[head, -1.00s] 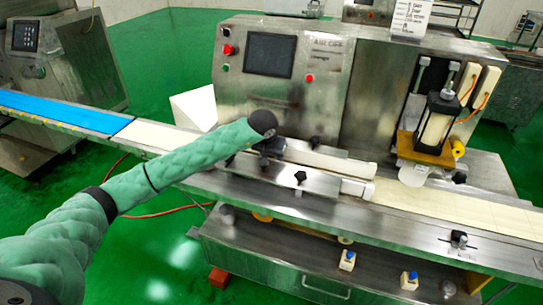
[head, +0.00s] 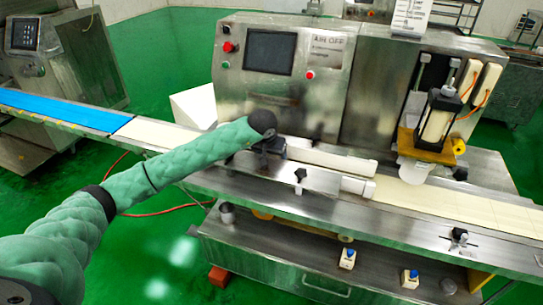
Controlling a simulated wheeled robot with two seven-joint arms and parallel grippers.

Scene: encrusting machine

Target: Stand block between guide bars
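Two pale guide bars, a rear one (head: 332,158) and a front one (head: 340,181), run along the conveyor in front of the machine's control panel. My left gripper (head: 268,162) is at the left end of these bars, over the belt. It is dark and mostly hidden behind my green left arm, so its fingers cannot be made out. I cannot make out a block at the gripper or between the bars. My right gripper is not in view.
The cream belt (head: 440,198) runs right under a press unit (head: 433,130); its left part is blue (head: 55,110). The control panel (head: 280,55) stands behind the bars. Two small white blocks with blue tops (head: 347,259) (head: 410,280) are on the lower shelf.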

